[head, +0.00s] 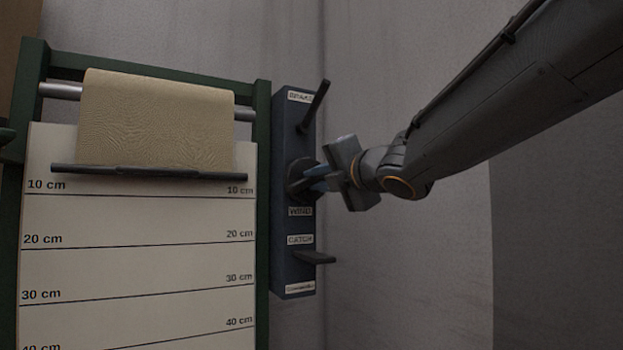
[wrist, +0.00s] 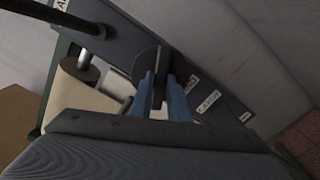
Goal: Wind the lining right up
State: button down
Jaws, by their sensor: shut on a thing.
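The tan lining (head: 155,122) hangs from a metal roller in a green frame in the head view. Its dark bottom bar (head: 150,172) is a little above the 10 cm line of the white scale board (head: 140,270). A dark control box (head: 293,265) stands right of the frame. My gripper (head: 312,180) is at the round knob (head: 297,172) above the WIND label. In the wrist view, the blue fingers of my gripper (wrist: 160,92) are shut on the knob's dark grip (wrist: 158,90). The far side of the knob is hidden.
A brake lever (head: 315,105) sticks out from the top of the box, above my gripper. A catch lever (head: 318,258) sticks out below it. A grey wall is close behind; the space to the right is free.

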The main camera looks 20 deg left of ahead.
jog(key=shift+r+m+p, duration=0.1)
jog(key=shift+m+p, duration=1)
jog(key=shift+m, duration=0.5)
jog(key=shift+r+m+p, duration=0.1)
jog(key=shift+m+p, duration=0.6)
jog(key=shift+p, duration=0.1)
jog(key=c, duration=2.1)
grip_release()
jog(key=shift+m, duration=0.3)
jog(key=o, duration=0.5)
jog(key=shift+f, duration=0.2)
